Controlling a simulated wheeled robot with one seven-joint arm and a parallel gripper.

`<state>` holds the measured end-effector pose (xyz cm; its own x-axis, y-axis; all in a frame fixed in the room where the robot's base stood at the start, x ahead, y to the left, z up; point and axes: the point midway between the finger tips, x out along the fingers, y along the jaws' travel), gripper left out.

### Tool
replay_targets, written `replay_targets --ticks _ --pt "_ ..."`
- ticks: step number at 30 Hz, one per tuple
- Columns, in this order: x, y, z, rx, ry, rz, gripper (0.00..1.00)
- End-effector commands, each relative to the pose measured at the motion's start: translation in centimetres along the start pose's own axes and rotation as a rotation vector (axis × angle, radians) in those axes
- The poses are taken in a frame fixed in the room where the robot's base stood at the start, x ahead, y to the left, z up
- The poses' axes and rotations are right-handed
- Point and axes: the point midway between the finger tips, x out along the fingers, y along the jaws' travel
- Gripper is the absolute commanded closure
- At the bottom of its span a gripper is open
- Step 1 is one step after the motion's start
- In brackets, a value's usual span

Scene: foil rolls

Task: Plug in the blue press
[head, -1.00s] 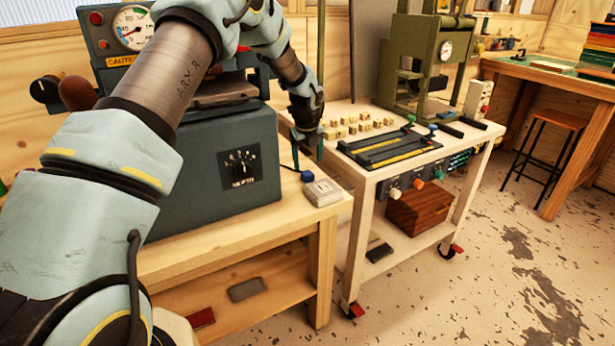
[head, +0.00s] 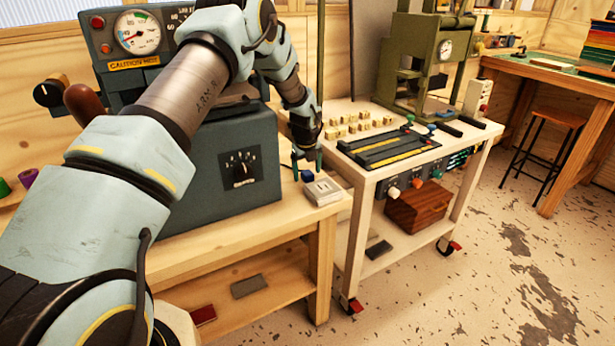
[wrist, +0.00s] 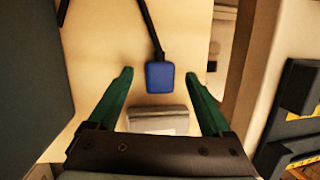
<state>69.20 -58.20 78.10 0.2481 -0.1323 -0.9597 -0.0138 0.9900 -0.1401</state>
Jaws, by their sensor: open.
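The blue-grey press (head: 210,165) with a gauge and a black dial stands on the wooden bench at left. A small blue plug (head: 307,176) lies on the bench to its right. In the wrist view the blue plug (wrist: 160,77) has a black cord running away from it at the top. A light grey socket box (head: 322,191) sits beside the plug; it also shows in the wrist view (wrist: 158,120). My gripper (head: 306,162) is open and empty above the plug. Its green fingers (wrist: 158,74) stand on either side of the plug, with gaps.
A pale cart (head: 360,180) at right carries a green press (head: 415,65), several small yellowish blocks (head: 350,127) and a dark railed tray (head: 388,148). A gap separates bench and cart. A stool (head: 545,145) stands farther right. The floor at right is clear.

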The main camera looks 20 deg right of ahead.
Motion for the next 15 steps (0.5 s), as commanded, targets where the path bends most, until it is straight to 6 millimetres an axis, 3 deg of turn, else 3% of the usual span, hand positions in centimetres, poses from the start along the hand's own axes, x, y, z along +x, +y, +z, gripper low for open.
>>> replay_targets --ticks 2,15 --pt "-0.01 0.00 0.00 0.000 0.000 0.000 0.19" --pt "-0.02 0.01 -0.01 0.000 0.001 0.000 0.69"
